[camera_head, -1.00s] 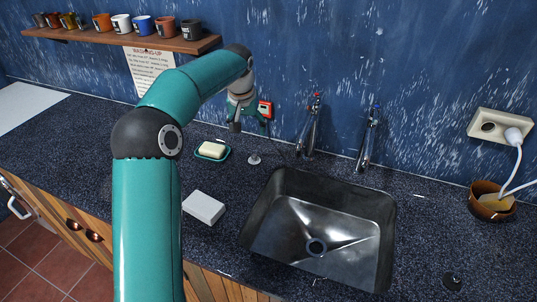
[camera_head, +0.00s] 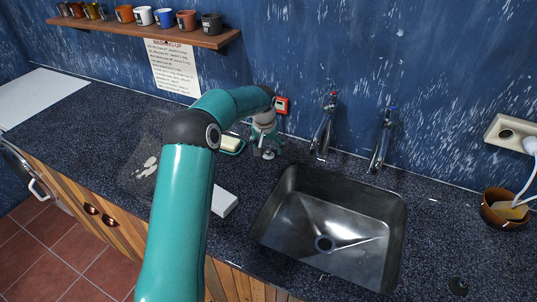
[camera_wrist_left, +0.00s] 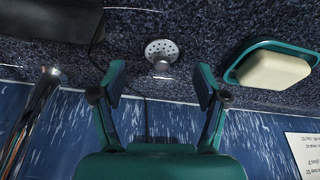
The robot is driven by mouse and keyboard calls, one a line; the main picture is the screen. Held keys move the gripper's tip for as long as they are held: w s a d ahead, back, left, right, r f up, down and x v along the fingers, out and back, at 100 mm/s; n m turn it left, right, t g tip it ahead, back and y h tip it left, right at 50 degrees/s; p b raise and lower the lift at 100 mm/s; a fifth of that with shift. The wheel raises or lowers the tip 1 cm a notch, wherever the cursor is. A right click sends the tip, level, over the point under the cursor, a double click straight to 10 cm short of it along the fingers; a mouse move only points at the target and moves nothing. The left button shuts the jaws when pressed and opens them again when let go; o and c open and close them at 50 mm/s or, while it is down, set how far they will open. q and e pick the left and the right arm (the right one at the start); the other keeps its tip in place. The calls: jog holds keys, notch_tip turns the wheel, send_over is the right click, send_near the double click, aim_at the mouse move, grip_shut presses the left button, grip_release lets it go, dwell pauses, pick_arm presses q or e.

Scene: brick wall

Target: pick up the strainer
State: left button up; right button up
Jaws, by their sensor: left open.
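The strainer (camera_wrist_left: 161,50) is a small, round metal piece with holes in its flat top, standing on the dark speckled counter. In the head view the strainer (camera_head: 268,155) is just left of the sink's back left corner, partly covered by my gripper. My left gripper (camera_head: 264,143) is above and beside it. In the left wrist view my left gripper (camera_wrist_left: 160,84) has its two fingers wide apart with nothing between them, and the strainer shows just beyond the gap, apart from both fingertips. My right gripper is in neither view.
A soap bar (camera_wrist_left: 273,73) in a green dish (camera_wrist_left: 237,76) sits close beside the strainer. The steel sink (camera_head: 273,213) and two taps (camera_head: 323,125) (camera_head: 383,140) are to its right. A white block (camera_head: 223,202) lies nearer the front. The blue wall (camera_head: 340,50) rises behind.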

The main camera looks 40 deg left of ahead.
aim_at(268, 151)
pick_arm(q)
jog(key=shift+p+x, duration=0.45)
jog(key=shift+x, duration=1.4)
jog(key=shift+a+r, duration=0.1)
jog(key=c, duration=1.1)
jog(key=shift+c, duration=0.2)
